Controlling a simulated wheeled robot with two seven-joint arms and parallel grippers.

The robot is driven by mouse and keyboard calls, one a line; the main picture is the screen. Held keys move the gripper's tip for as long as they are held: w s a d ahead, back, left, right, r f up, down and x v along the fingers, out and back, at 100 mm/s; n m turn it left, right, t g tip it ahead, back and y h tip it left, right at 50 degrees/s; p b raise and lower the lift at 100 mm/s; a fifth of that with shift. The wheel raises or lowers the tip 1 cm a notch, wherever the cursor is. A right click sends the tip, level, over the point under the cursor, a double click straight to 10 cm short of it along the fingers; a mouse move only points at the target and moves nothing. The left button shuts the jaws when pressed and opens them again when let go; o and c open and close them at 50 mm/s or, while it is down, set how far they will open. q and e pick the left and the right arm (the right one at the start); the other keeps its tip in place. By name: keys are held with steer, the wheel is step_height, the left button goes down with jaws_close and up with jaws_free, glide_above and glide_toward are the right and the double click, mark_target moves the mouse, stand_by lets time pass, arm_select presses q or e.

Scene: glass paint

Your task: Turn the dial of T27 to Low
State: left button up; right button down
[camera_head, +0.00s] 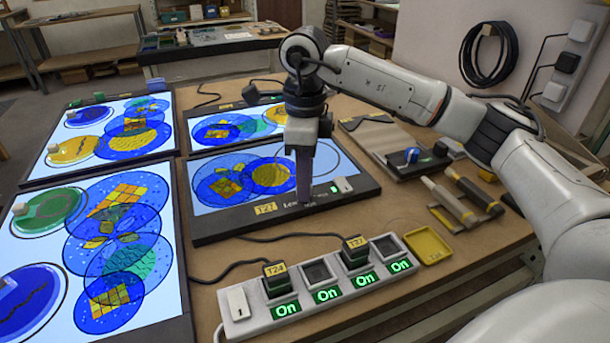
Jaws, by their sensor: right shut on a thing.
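The T27 light panel (220,222) is lit and lies on the table, with blue and yellow glass pieces on it. Its yellow T27 label (265,208) is on the front frame. My right gripper (304,198) points down at the front frame, right of the label, and is shut on the dial there. The fingers hide the dial and part of the lettering beside it, so its setting cannot be read. A small green light and a white switch (343,185) show right of the gripper. My left gripper is not in view.
A power strip (325,300) in front holds plugs marked T24 and T27, with several green "On" displays. A yellow tray (427,246) and tools (448,203) lie to the right. Other lit panels (22,255) fill the left side.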

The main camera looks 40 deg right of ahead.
steer(key=m+p, duration=0.1)
steer(key=m, duration=0.3)
steer(key=shift+r+m, duration=0.1)
steer(key=shift+m, duration=0.2)
steer(key=m, duration=0.3)
steer(key=shift+m+p, duration=0.4)
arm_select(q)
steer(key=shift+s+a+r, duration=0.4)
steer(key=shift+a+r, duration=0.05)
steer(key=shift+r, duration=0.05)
arm_select(e)
steer(key=shift+m, duration=0.7)
steer(key=shift+w, duration=0.1)
steer(key=c, duration=1.5)
jaws_free()
